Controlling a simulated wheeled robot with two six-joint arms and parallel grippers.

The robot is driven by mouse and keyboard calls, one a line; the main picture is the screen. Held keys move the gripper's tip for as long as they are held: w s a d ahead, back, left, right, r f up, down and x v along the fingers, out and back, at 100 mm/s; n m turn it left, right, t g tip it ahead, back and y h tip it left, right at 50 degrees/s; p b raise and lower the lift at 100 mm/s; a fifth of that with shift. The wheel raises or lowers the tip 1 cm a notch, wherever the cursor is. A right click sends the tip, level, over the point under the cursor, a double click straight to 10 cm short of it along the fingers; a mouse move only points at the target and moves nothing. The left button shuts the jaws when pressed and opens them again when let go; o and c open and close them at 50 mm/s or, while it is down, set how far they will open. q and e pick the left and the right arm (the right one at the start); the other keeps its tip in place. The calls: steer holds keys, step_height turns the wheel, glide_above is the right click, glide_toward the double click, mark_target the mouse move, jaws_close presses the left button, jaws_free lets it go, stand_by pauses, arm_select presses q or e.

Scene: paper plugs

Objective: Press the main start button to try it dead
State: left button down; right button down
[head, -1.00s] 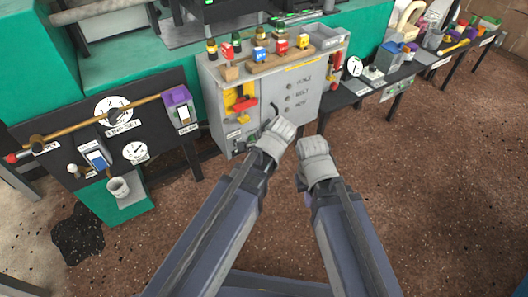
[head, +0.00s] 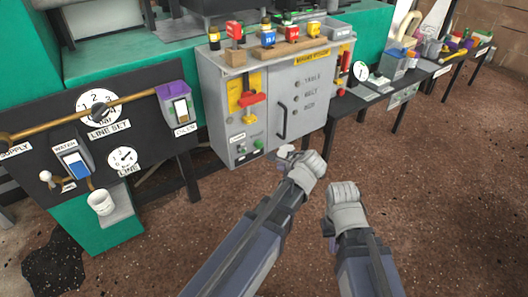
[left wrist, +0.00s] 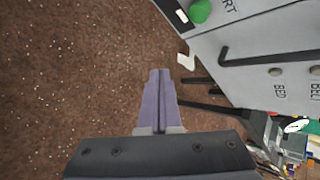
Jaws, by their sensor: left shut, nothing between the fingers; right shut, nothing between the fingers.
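The green start button (head: 259,144) is low on the front of the grey cabinet (head: 225,98), beside a small dark panel. It also shows at the top of the left wrist view (left wrist: 200,11), next to lettering ending in "RT". My left gripper (head: 287,153) is shut and empty, below and to the right of the button in the head view and apart from it. In the left wrist view its closed fingers (left wrist: 158,78) point up the picture, with the button above and to the right. My right gripper (head: 343,188) is shut and empty, further right over the floor.
The cabinet carries a red handle (head: 252,99) on a yellow plate and a black door handle (head: 282,122). Colored padlock-like blocks (head: 268,38) stand on top. A dark gauge board (head: 140,135) is at left, and a dark bench (head: 375,96) at right.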

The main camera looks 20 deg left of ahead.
arm_select(q)
steer(key=shift+a, duration=0.1)
steer(key=w+a, duration=0.5)
steer(key=a, duration=0.1)
steer(key=shift+w+a, duration=0.2)
steer(key=shift+a, duration=0.2)
steer(key=shift+w+a, duration=0.1)
steer(key=shift+a, duration=0.05)
stand_by(2.2)
steer(key=shift+w+a, duration=0.15)
steer(key=shift+a, duration=0.05)
steer(key=shift+w+a, duration=0.3)
steer(key=shift+a, duration=0.1)
stand_by(0.9)
steer(key=shift+s+d, duration=0.1)
steer(key=shift+d, duration=0.05)
steer(key=shift+s+d, duration=0.5)
steer(key=shift+d, duration=0.1)
stand_by(0.3)
steer(key=shift+s+d, duration=0.75)
steer(key=shift+d, duration=0.25)
steer(key=shift+s+d, duration=0.75)
steer(key=shift+d, duration=0.2)
